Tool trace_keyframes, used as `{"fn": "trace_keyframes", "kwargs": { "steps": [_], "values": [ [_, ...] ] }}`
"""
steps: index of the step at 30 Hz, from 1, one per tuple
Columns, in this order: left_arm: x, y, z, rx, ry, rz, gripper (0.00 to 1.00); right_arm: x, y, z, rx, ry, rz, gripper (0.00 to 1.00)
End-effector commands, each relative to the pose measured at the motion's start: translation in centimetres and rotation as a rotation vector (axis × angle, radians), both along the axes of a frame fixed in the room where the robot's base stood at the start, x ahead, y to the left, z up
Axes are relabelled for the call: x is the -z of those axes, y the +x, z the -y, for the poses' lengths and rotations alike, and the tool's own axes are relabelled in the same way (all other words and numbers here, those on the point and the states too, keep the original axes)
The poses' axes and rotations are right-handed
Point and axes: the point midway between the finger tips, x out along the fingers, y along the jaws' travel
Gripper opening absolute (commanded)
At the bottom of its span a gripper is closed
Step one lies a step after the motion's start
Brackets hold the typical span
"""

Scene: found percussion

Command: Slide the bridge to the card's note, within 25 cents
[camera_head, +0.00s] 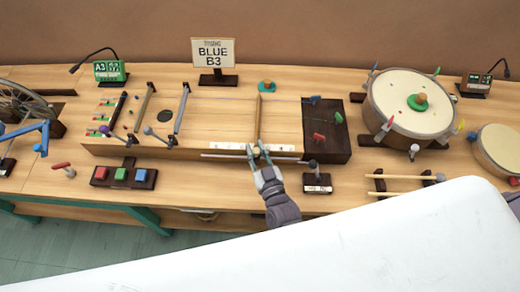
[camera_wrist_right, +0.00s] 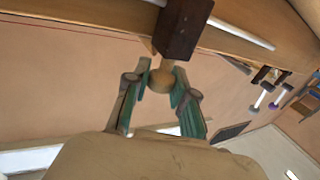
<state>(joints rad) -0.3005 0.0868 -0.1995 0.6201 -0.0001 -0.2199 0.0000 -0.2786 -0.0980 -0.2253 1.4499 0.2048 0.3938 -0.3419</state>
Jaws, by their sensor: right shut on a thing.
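The card (camera_head: 213,53) stands at the back and reads "BLUE B3", with a smaller line above. The long wooden string box (camera_head: 230,130) lies in front of it. Its bridge (camera_head: 259,115) is a thin upright bar across the box, right of centre. My right gripper (camera_head: 256,153) is at the box's front edge, shut on the bridge's round wooden knob (camera_wrist_right: 162,81). In the right wrist view my right gripper (camera_wrist_right: 160,90) has a finger on either side of the knob, under a dark block (camera_wrist_right: 184,28).
A green-lit display (camera_head: 109,70) at back left reads "A3"; its smaller figures are unclear. A pale rod (camera_head: 225,156) runs along the box front. Red, green and blue buttons (camera_head: 120,174) sit front left. A drum (camera_head: 405,97) stands right.

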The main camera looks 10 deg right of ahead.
Motion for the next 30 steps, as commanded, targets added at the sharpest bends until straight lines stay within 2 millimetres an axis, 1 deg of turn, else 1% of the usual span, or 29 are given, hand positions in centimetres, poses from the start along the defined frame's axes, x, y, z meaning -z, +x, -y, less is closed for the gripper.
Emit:
{"fn": "trace_keyframes", "kwargs": {
  "steps": [3, 4, 7, 8, 12, 16, 20, 23, 30],
  "values": [
    [0.0, 0.0, -0.2, 0.001, 0.002, -0.001, 0.00, 0.1, 0.0, 0.1, 0.000, -0.003, -0.001, 0.00],
    [0.0, 0.0, -0.2, 0.000, 0.002, -0.001, 0.00, 0.1, 0.0, 0.1, 0.000, -0.003, -0.001, 0.29],
    [0.0, 0.0, 0.2, -0.001, -0.002, 0.000, 0.00, 0.0, 0.0, 0.1, 0.000, -0.002, -0.001, 0.46],
    [0.0, 0.0, 0.3, -0.002, -0.004, -0.001, 0.00, 0.0, 0.0, 0.1, 0.000, -0.002, -0.001, 0.49],
    [0.0, 0.0, 0.9, -0.003, -0.011, 0.000, 0.00, 0.0, 0.0, 0.1, 0.000, -0.002, -0.001, 0.49],
    [0.0, -0.1, 0.7, -0.002, -0.008, -0.001, 0.00, 0.0, -0.1, 0.1, 0.000, -0.002, -0.001, 0.49],
    [0.0, 0.0, 0.6, -0.002, -0.007, -0.001, 0.00, 0.1, -0.9, 0.2, 0.000, -0.002, -0.003, 0.49],
    [0.0, 0.0, 0.6, -0.002, -0.007, -0.001, 0.00, 0.2, -2.5, 0.3, 0.000, -0.003, -0.005, 0.49],
    [0.0, 0.0, 0.6, -0.001, -0.006, 0.001, 0.00, 0.2, -7.6, 0.9, -0.001, -0.005, -0.006, 0.49]
  ]
}}
